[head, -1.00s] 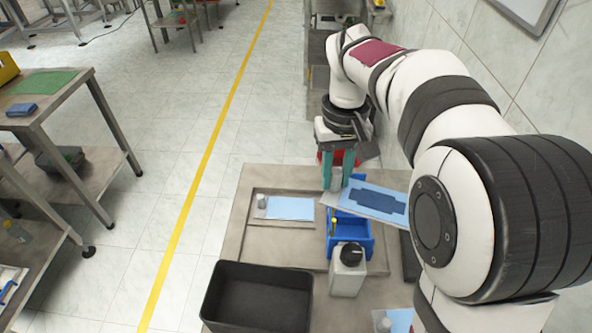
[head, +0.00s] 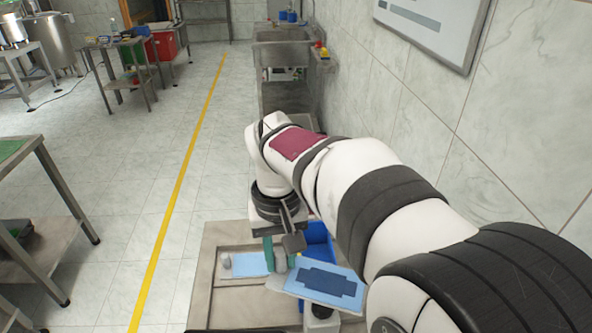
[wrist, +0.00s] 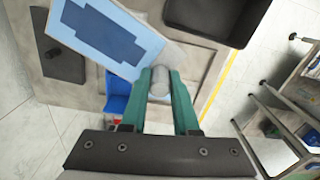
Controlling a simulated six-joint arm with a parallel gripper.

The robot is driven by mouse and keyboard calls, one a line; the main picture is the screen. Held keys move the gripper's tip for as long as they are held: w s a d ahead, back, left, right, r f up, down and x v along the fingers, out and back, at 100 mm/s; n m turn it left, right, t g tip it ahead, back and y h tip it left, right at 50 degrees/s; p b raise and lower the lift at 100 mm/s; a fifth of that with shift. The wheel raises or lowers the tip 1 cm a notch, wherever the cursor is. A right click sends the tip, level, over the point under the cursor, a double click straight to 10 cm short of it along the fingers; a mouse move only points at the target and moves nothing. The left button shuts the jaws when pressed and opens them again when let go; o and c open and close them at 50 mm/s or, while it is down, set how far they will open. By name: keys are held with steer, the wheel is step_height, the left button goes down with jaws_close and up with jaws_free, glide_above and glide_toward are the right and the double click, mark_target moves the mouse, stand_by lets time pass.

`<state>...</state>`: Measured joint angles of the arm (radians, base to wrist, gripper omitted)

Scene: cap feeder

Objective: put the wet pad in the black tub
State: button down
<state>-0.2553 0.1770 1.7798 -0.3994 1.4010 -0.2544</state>
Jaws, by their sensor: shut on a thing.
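The wet pad (head: 325,284) is a pale blue slab with a dark blue patch and a grey knob at one end. It also shows in the wrist view (wrist: 105,35). My gripper (head: 279,265) has its teal fingers shut on the grey knob, seen between the tips in the wrist view (wrist: 159,82). The pad is held above the bench, sticking out to one side of the fingers. The black tub (wrist: 215,15) shows at the top of the wrist view, apart from the pad and cut by the frame. Its inside is only partly visible.
Another pale blue pad (head: 250,264), without a dark patch, lies in a shallow recess on the bench. A blue bin (head: 318,241) stands behind the held pad. A black-capped container (head: 321,312) is partly hidden below it. A wall rises at right.

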steer(key=s+a+f+n, duration=0.2)
steer(key=s+a+f, duration=0.35)
steer(key=a, duration=0.25)
steer(key=s+a+f+n, duration=0.2)
steer(key=s+a+f, duration=0.2)
steer(key=a+f, duration=0.4)
steer(key=f, duration=0.6)
steer(key=a+f, duration=0.1)
steer(key=f, duration=0.2)
steer(key=shift+s+f, duration=0.1)
steer(key=shift+f, duration=0.05)
steer(key=shift+c, duration=0.9)
jaws_free()
step_height(320, 180, up, 10)
steer(key=shift+d, duration=0.1)
